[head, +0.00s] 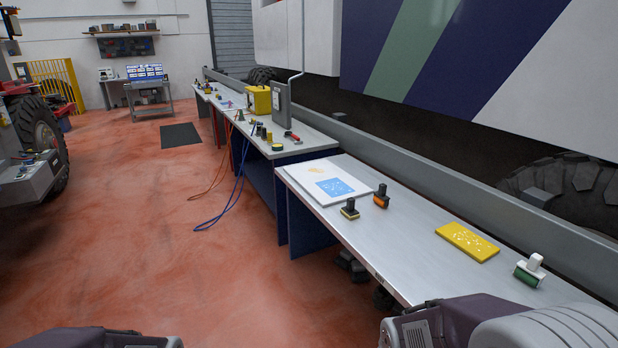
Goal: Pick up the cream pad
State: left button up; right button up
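No pad is plainly cream in the head view. A white-handled block with a green pad (530,271) stands near the table's right end. I cannot tell for sure which one is the cream pad. Only parts of my two arms show at the bottom edge; both grippers are out of view.
The grey metal table (420,228) also carries a yellow speckled plate (467,242) and a white board with a blue patch (314,190). A further bench (313,139) holds a yellow box (257,100) and tools. Red floor (130,230) is open at left; blue hoses (232,185) hang onto it.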

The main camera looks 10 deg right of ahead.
aim_at(350, 211)
jog(key=i+j+u, duration=0.1)
jog(key=i, duration=1.3)
jog(key=i+z, duration=0.2)
jog(key=z, duration=0.3)
jog(key=i+z, duration=0.25)
jog(key=z, duration=0.25)
jog(key=i+j+z, duration=0.1)
jog(key=z, duration=0.35)
jog(key=i+j+z, duration=0.25)
jog(key=z, duration=0.25)
jog(key=i+j+z, duration=0.1)
jog(key=z, duration=0.2)
jog(key=i+j+z, duration=0.2)
jog(key=z, duration=0.15)
jog(key=i, duration=0.1)
